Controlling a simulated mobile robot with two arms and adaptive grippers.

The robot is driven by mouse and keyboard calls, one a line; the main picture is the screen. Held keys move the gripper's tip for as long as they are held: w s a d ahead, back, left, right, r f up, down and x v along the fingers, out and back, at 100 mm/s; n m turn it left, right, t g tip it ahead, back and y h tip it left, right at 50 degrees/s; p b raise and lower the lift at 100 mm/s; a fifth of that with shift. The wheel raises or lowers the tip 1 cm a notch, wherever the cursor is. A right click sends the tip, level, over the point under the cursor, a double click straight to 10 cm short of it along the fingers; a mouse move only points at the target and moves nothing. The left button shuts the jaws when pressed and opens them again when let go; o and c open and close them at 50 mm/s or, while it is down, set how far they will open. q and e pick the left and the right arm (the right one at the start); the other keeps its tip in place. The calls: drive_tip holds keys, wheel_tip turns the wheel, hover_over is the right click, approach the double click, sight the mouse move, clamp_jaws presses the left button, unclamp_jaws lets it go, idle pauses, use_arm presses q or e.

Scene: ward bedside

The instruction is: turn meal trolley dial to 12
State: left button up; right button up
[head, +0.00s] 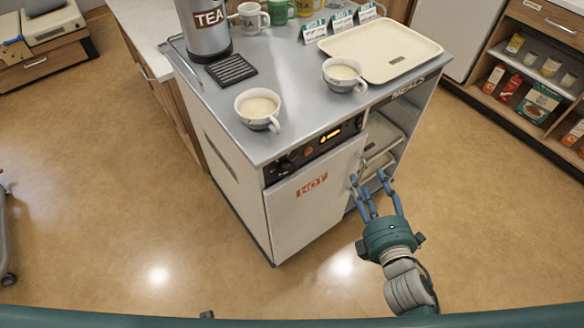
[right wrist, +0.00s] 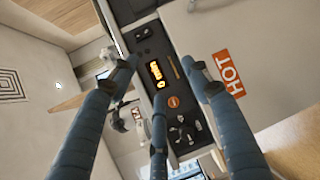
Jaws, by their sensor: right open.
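The meal trolley (head: 232,146) stands in the middle of the head view, with a dark control panel (head: 325,142) along its upper front edge. The black dial (head: 287,165) is at the panel's left end; its setting is too small to read. In the right wrist view the dial (right wrist: 182,131) is below the round orange button (right wrist: 173,102) and the lit display (right wrist: 155,70). My right gripper (head: 371,180) is open and empty, in front of the trolley right of the HOT door (head: 312,205), apart from the dial. My left gripper is out of view.
The trolley top carries two filled cups (head: 258,109) (head: 344,75), a cream tray (head: 390,50), a TEA urn (head: 205,29) and mugs. Open shelves (head: 378,138) lie right of the door. Floor is clear in front. A stocked shelf unit (head: 535,80) stands at right.

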drive_tip(key=s+a+n+y, duration=0.1)
drive_tip(key=a+n+y, duration=0.4)
drive_tip(key=a+n, duration=0.25)
drive_tip(key=n+g+y, duration=0.1)
drive_tip(key=n+y, duration=0.3)
drive_tip(key=n, duration=0.3)
approach(288, 171)
drive_tip(key=shift+m, duration=0.35)
drive_tip(key=p+x, duration=0.2)
drive_tip(key=x, duration=0.6)
drive_tip(key=shift+w+a, duration=0.15)
drive_tip(key=shift+w, duration=0.1)
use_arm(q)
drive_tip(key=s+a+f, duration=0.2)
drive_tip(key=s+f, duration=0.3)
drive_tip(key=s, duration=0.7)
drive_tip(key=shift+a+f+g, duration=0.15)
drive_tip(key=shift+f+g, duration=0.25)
use_arm(e)
drive_tip(key=c, duration=1.1)
